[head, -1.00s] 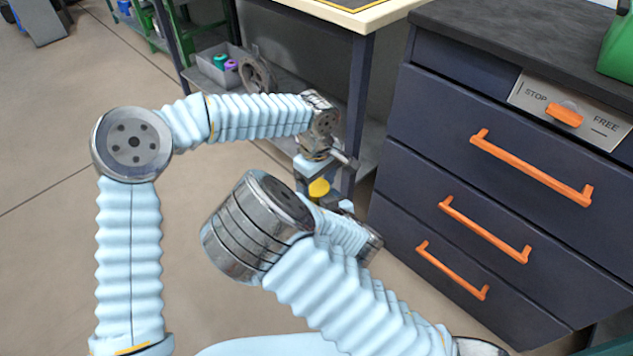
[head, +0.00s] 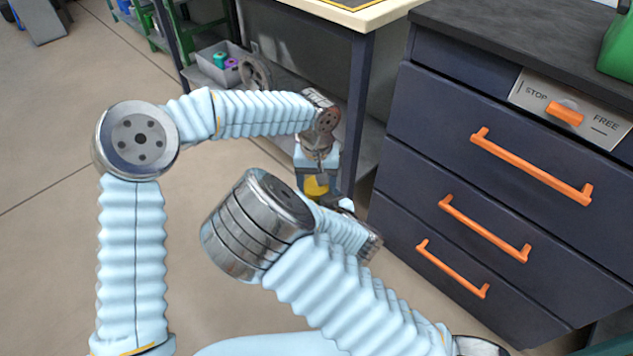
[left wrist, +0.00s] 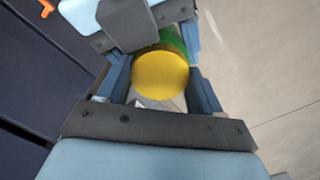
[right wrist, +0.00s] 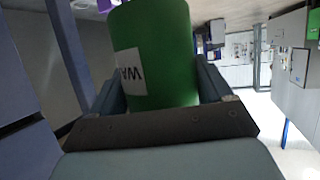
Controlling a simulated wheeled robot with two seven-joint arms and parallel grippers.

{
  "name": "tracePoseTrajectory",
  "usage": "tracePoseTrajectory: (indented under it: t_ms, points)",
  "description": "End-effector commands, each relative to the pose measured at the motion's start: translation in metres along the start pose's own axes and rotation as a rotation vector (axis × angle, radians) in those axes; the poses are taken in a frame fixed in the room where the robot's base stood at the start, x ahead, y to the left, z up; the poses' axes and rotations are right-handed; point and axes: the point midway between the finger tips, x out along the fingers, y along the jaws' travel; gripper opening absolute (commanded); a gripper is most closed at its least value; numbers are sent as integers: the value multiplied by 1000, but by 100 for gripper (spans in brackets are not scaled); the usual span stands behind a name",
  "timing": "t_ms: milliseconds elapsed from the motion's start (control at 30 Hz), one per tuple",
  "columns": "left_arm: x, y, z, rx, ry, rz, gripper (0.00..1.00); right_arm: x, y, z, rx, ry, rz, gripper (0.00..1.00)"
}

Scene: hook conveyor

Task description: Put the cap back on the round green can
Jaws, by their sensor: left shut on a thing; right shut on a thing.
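The round green can (right wrist: 158,50) with a white label is held between the fingers of my right gripper (right wrist: 163,98) in the right wrist view. The yellow cap (left wrist: 160,75) is held between the fingers of my left gripper (left wrist: 163,88) in the left wrist view. The green can (left wrist: 175,40) shows just behind the cap there, partly hidden by it. I cannot tell whether the cap touches or sits on the can. In the head view the yellow cap (head: 316,186) shows under my left gripper (head: 317,180); my right arm hides most of the can.
A dark drawer cabinet (head: 500,170) with orange handles stands close on the right. A workbench (head: 345,18) with a lower shelf is behind the grippers. A grey bin (head: 210,68) stands on the shelf. Floor at the left is clear.

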Motion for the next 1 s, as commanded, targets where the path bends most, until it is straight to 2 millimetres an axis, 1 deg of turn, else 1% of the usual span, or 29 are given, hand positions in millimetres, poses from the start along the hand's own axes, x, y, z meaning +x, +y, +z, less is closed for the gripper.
tracePoseTrajectory:
  t_ms: [200,233,367,667,767,1000]
  points:
    - [0,-1,-1,-3,2,-1,29,0,0,0,0,1,1,0]
    - [0,-1,-1,-3,2,-1,70,0,0,0,0,1,1,0]
    - [0,-1,-1,-3,1,-1,90,0,0,0,0,1,1,0]
    - [-3,0,0,-3,1,0,91,0,0,-1,0,2,0,0]
    - [-11,0,0,-3,3,0,91,0,0,-1,0,2,0,0]
    - [-42,0,0,-3,2,0,91,0,0,-1,0,2,0,0]
